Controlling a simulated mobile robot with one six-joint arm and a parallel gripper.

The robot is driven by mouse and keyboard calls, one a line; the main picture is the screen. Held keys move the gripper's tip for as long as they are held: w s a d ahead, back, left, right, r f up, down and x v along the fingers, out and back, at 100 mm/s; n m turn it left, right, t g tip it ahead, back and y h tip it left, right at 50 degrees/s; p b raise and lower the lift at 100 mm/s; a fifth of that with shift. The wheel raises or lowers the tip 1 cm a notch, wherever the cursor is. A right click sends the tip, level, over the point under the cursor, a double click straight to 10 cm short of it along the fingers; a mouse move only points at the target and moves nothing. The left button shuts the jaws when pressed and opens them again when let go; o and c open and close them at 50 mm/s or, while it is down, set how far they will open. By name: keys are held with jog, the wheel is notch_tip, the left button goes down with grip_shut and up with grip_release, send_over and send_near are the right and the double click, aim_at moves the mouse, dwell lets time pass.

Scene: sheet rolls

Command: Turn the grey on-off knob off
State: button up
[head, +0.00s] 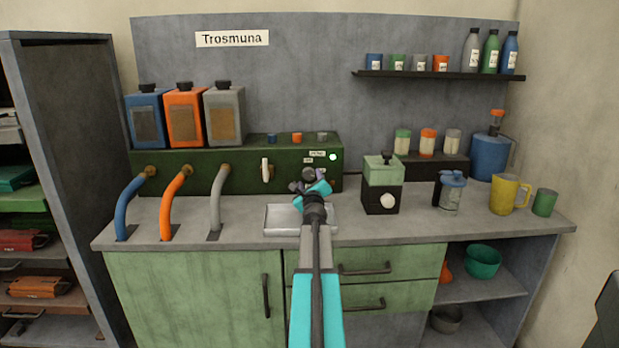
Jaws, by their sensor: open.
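The long dark green machine (240,182) stands at the back of the counter. Its right front has small white labels (317,154) and a lit green lamp (333,157). My gripper (308,176) is open in front of this panel, just below the labels. A dark grey rounded shape shows there, but I cannot tell whether it is the grey knob or part of my gripper. My wrist and fingers hide that part of the panel. A pale upright handle (266,169) sits on the machine's front, left of my gripper.
A metal tray (281,220) lies under my arm. Blue, orange and grey hoses (217,200) stand at left, below three canisters (184,118). A green and black box with a white dial (386,200) stands close at right. A shaker, yellow mug (504,195) and green cup are farther right.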

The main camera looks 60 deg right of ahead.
aim_at(309, 176)
jog(key=shift+x, duration=2.25)
jog(key=c, duration=1.1)
